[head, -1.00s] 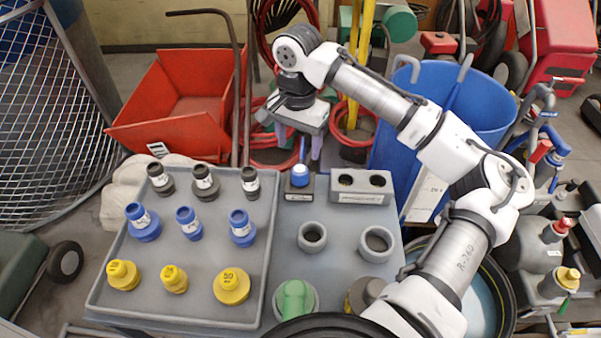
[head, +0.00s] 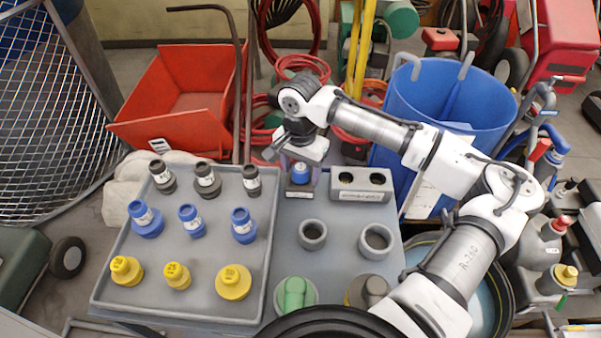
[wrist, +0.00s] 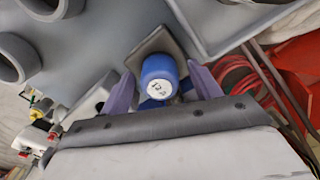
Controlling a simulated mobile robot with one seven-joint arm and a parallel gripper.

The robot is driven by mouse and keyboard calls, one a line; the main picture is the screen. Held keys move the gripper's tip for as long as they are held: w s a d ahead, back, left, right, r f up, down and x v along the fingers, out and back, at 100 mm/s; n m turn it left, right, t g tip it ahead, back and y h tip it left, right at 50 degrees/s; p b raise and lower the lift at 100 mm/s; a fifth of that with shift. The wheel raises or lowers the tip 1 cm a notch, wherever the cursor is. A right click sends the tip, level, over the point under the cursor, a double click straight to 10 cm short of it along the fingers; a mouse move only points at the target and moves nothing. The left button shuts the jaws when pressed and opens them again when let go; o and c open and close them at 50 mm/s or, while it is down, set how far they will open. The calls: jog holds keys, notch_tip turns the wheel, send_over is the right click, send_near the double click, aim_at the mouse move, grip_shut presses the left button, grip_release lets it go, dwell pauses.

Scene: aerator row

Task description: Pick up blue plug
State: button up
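A blue plug (head: 300,174) stands upright in a small dark square holder (head: 299,190) just right of the grey tray. My gripper (head: 302,165) is directly above it, pointing down, and partly covers its top. In the wrist view the blue plug (wrist: 160,74) shows its round white-labelled top between the two purple fingers of my gripper (wrist: 163,88). The fingers are open, with a gap on both sides of the plug. Three other blue plugs, such as the middle one (head: 189,219), stand in a row on the tray.
The grey tray (head: 180,309) also holds black plugs (head: 207,180) and yellow plugs (head: 233,282). A grey two-hole block (head: 361,198) stands close right of the holder. Two grey rings (head: 313,246) are nearer the front. A red bin (head: 180,125) and blue tub (head: 450,105) lie behind.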

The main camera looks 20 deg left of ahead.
jog(key=c, duration=1)
jog(key=shift+r, duration=0.1)
